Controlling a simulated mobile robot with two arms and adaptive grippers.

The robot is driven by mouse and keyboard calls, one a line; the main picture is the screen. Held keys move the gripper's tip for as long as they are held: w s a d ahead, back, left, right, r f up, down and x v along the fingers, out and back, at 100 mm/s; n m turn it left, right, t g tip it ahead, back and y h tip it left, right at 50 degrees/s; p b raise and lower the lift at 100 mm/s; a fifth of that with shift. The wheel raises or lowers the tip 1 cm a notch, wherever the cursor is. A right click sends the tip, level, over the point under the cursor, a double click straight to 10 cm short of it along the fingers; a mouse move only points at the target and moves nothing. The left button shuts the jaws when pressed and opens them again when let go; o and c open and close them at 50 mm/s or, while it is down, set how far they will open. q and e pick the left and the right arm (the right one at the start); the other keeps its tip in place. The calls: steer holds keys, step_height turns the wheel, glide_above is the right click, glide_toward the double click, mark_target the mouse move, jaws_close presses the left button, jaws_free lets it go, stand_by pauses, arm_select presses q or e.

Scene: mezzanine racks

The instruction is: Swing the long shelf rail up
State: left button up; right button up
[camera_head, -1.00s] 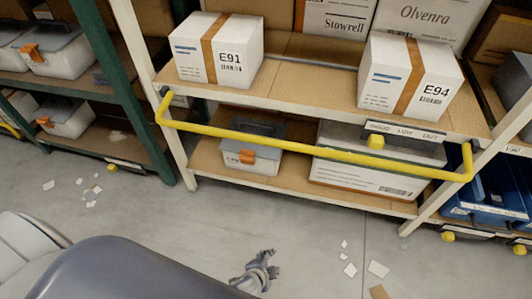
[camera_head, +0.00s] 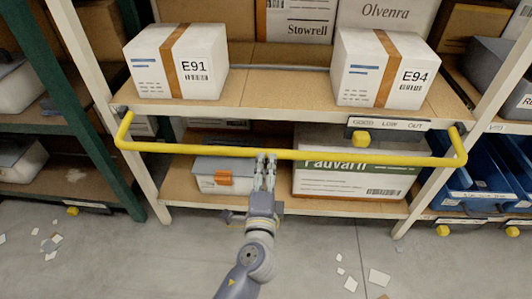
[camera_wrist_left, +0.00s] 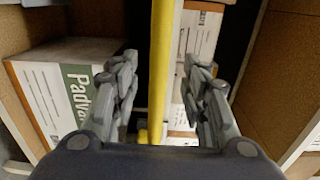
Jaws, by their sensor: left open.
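The long yellow shelf rail (camera_head: 200,150) runs across the front of the rack, hanging below the edge of the upper shelf (camera_head: 290,112). Its bent ends meet dark mounts near the two white posts. My left gripper (camera_head: 266,157) is at the middle of the rail, with its fingers pointing toward the rack. In the left wrist view, the rail (camera_wrist_left: 161,50) passes between the two spread fingers of my left gripper (camera_wrist_left: 160,70). They look apart from it on both sides. My right gripper is not in view.
Box E91 (camera_head: 177,65) and box E94 (camera_head: 383,68) stand on the upper shelf. A grey case (camera_head: 215,178) and a white-green box (camera_head: 345,180) sit below, behind the rail. A yellow knob (camera_head: 361,138) hangs under a label plate. Paper scraps lie on the floor.

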mark_target(267, 157)
arm_select(q)
steer(key=w, duration=0.6)
steer(key=shift+w+f, duration=0.15)
jaws_close()
